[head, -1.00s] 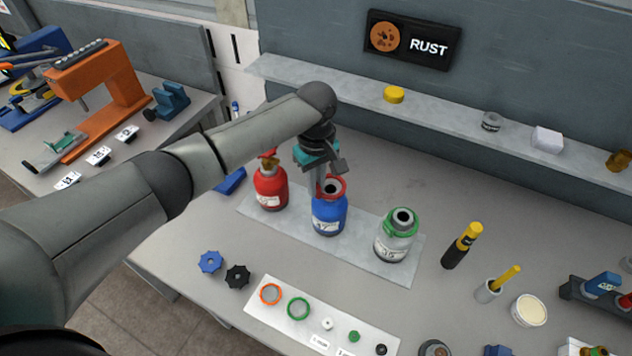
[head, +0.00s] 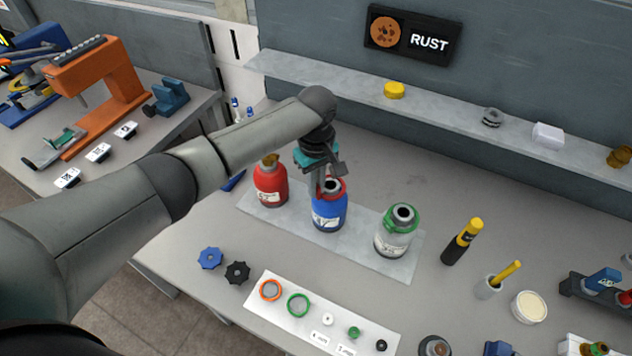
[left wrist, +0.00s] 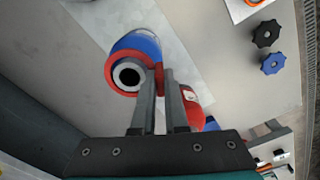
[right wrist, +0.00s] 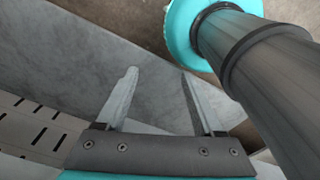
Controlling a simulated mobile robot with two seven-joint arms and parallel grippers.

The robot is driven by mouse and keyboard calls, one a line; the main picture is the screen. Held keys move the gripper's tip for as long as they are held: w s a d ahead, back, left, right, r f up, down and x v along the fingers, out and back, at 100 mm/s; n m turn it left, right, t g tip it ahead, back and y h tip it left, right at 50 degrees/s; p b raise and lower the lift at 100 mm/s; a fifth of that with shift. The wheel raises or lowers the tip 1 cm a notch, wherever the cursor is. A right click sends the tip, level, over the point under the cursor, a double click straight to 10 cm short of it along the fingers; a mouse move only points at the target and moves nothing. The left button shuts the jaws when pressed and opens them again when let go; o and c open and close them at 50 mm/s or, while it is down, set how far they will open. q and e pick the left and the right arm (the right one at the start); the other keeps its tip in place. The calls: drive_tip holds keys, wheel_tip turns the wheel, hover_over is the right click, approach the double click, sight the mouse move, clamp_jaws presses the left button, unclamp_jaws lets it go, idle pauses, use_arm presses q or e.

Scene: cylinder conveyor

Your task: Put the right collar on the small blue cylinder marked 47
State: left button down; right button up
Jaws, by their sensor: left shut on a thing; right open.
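The small blue cylinder (head: 328,214) stands upright on the grey mat between a red cylinder (head: 270,184) and a grey cylinder (head: 394,236). Its white label is hard to read. A red collar (head: 342,187) sits around its neck; the left wrist view shows the collar (left wrist: 112,56) circling the dark opening. My left gripper (head: 320,192) is shut on the collar's edge, its fingers (left wrist: 162,75) pointing at the neck. A green collar (head: 410,212) is around the grey cylinder's neck. My right gripper (right wrist: 158,85) is open and empty, away from the cylinders.
A white sheet (head: 270,312) holds an orange ring (head: 270,290), a green ring (head: 299,305) and small parts. Blue (head: 210,258) and black (head: 237,272) knobs lie left of it. Yellow-topped tools (head: 463,241) stand at right. A shelf (head: 450,105) runs behind.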

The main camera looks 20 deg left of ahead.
use_arm(q)
drive_tip(key=shift+f, duration=0.65)
drive_tip(key=c, duration=0.9)
unclamp_jaws()
drive_tip(key=shift+o, duration=0.2)
drive_tip(key=shift+r, duration=0.15)
wheel_tip(320, 180, up, 2)
drive_tip(key=shift+r+p, duration=0.1)
drive_tip(key=shift+p, duration=1.1)
drive_tip(key=shift+r, duration=1.8)
drive_tip(key=shift+s, duration=0.1)
